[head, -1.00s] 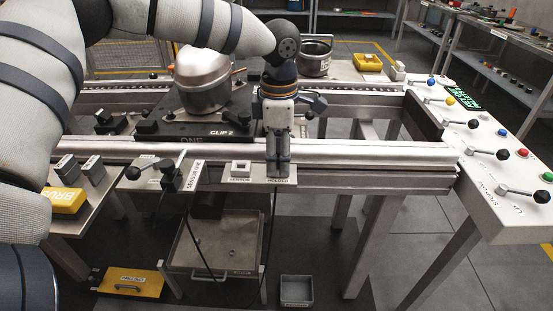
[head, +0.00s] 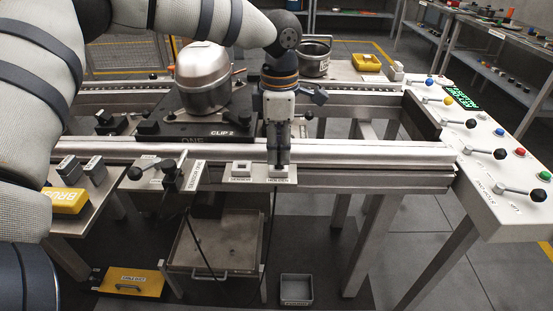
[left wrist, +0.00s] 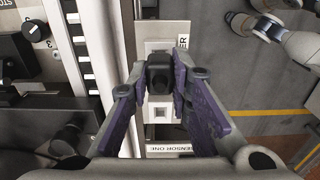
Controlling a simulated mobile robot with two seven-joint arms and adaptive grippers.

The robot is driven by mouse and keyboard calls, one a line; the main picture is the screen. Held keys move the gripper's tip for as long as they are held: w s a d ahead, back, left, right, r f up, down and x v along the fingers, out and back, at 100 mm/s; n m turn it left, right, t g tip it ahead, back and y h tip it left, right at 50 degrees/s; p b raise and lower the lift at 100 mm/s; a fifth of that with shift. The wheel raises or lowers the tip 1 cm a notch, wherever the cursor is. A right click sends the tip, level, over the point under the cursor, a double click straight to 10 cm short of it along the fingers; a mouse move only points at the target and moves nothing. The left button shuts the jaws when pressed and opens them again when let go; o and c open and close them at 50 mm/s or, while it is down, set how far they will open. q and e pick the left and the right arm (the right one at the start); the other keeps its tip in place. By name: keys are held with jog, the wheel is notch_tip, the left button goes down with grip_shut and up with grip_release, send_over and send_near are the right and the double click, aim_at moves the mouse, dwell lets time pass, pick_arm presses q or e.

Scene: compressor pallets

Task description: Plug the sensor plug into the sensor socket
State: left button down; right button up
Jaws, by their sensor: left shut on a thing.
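My left gripper (head: 279,160) is above the white holder block at the right end of the small plate (head: 262,181). In the left wrist view its purple finger pads (left wrist: 162,82) are shut on the black sensor plug (left wrist: 160,72). The fingers point down, and I cannot tell whether the plug is clear of the holder (left wrist: 157,46). The sensor socket (head: 241,166), a pale square block with a darker centre, stands on the plate just left of the gripper. It also shows in the left wrist view (left wrist: 161,111), apart from the plug.
A silver compressor (head: 203,80) sits on a dark pallet behind the rail (head: 350,151). A black clamp lever (head: 172,175) stands left of the socket. A thin dark cable (head: 271,215) hangs below the plate. The rail's right stretch is clear.

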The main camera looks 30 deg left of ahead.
aim_at(279, 145)
pick_arm(q)
jog(key=shift+r+p, duration=0.45)
jog(key=shift+r, duration=1.7)
